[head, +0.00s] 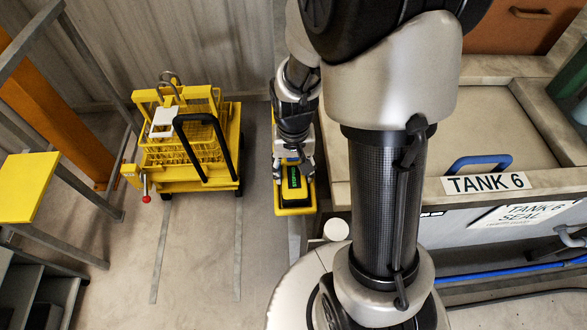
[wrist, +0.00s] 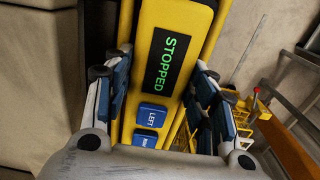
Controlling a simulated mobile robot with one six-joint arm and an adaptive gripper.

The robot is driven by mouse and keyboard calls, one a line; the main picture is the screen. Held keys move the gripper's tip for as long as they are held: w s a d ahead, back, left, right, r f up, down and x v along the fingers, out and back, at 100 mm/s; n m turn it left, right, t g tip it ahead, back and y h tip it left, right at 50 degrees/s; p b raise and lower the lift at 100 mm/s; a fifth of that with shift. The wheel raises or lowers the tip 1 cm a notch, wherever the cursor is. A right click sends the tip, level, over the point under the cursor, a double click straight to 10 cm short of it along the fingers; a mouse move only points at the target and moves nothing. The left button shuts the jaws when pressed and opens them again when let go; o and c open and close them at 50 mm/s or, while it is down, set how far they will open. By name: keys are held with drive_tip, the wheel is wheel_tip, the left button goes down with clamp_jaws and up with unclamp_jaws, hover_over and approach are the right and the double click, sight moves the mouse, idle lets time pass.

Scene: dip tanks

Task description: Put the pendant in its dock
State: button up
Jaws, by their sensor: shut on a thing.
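The pendant (head: 294,196) is a yellow box with a dark display, at the middle of the head view beside the tank. In the wrist view the pendant (wrist: 178,18) shows green STOPPED text and blue buttons, one marked LEFT. My gripper (head: 292,164) is over the pendant, with its blue-padded fingers on both sides of it in the wrist view (wrist: 158,95). It is shut on the pendant. A yellow strip runs behind the pendant; I cannot tell whether it is the dock or whether the pendant touches it.
A yellow cart (head: 190,150) with a basket and black handle stands to the left on floor rails. TANK 6 (head: 487,183) and its pale lid lie at right. A yellow step (head: 25,188) is at far left.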

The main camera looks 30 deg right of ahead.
drive_tip(key=shift+w, duration=0.1)
drive_tip(key=o, duration=1.2)
drive_tip(key=shift+c, duration=0.2)
wheel_tip(320, 180, up, 12)
drive_tip(key=p, duration=0.3)
drive_tip(key=s+a+r+n+t, duration=0.2)
drive_tip(key=s+r, duration=0.4)
drive_tip(key=s+a+r+n+t, duration=0.2)
drive_tip(key=s+a+r, duration=0.1)
drive_tip(key=s+r, duration=0.3)
drive_tip(key=shift+s+a+r+n+t, duration=0.15)
drive_tip(key=shift+s+r+n+t, duration=0.2)
drive_tip(key=shift+s, duration=0.4)
